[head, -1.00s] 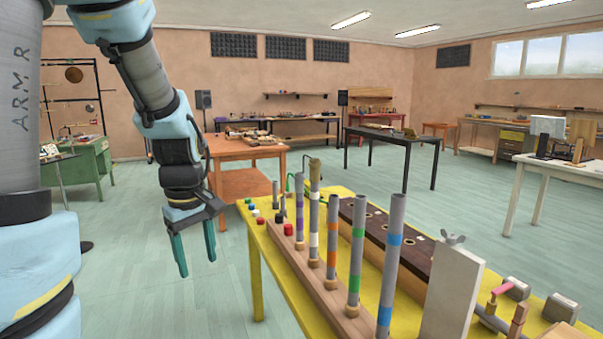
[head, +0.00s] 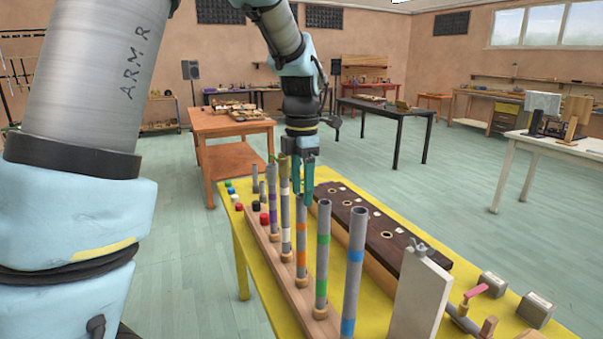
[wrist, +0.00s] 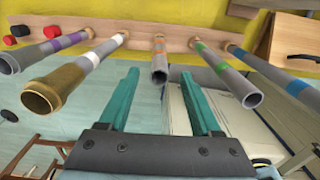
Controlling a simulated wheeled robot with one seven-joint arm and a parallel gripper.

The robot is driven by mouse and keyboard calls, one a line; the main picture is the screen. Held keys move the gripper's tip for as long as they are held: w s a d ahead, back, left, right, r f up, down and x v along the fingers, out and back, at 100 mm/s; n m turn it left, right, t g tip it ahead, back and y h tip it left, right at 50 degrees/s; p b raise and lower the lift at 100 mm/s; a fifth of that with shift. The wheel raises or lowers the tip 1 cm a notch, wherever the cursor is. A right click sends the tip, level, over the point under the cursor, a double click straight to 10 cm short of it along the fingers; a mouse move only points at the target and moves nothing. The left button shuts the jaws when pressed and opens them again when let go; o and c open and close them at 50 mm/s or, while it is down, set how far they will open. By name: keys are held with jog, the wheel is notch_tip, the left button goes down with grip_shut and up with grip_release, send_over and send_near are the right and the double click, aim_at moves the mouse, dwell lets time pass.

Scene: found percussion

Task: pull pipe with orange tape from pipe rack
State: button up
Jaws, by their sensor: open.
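The grey pipe with orange tape (head: 301,243) stands upright in the wooden pipe rack (head: 268,246), in the middle of a row of pipes. In the wrist view the orange-taped pipe (wrist: 158,62) shows its open end toward me, and the rack (wrist: 186,43) runs along the top. My gripper (head: 303,196) is open and points down, behind the top of this pipe in the head view. In the wrist view its teal fingers (wrist: 160,80) lie left and right of the pipe's open end. I see no contact, and the exact depth gap is unclear.
Pipes with white (head: 285,215) and green tape (head: 322,265) flank it closely. Purple-taped (head: 272,205) and blue-taped (head: 353,280) pipes stand farther out. A dark board with holes (head: 370,235) lies behind the rack on the yellow table (head: 250,272). A grey-white upright block (head: 420,298) stands right.

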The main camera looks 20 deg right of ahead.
aim_at(302, 217)
notch_tip(302, 217, down, 8)
jog(key=shift+a+r+p, duration=0.1)
jog(key=shift+r+p, duration=0.05)
jog(key=shift+p, duration=0.6)
grip_shut()
jog(key=shift+r, duration=0.15)
jog(key=shift+r+p, duration=1.25)
jog(key=shift+r, duration=0.15)
jog(key=shift+r+p, duration=1.45)
